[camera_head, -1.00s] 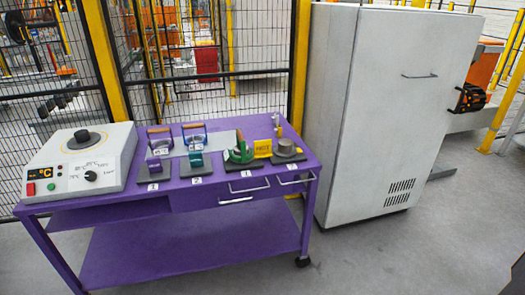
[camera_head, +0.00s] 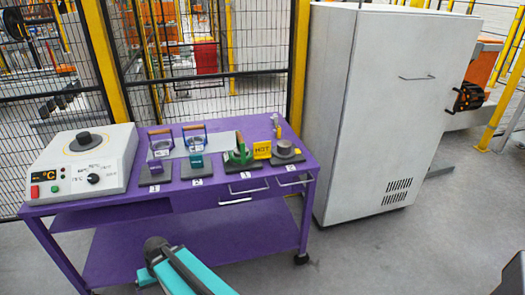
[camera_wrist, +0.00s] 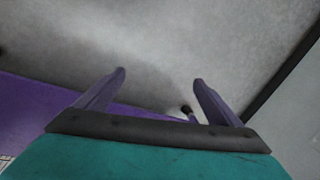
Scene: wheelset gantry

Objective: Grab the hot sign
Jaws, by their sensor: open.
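The yellow hot sign (camera_head: 262,150) stands upright on the purple cart's top, at its right part in the head view. It sits between a green-handled item (camera_head: 240,155) and a grey round piece on a dark base (camera_head: 285,150). My gripper (camera_wrist: 159,76) is open and empty in the wrist view, its two fingers apart over grey floor. The sign does not show in the wrist view. My teal arm shows low in front of the cart in the head view, well below and left of the sign; the fingers cannot be made out there.
The purple cart (camera_head: 180,204) also carries a white heater box (camera_head: 82,165) with dials and two handled tools (camera_head: 161,143) (camera_head: 195,135). A light grey cabinet (camera_head: 385,110) stands close on the right. A mesh fence runs behind. Floor in front is clear.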

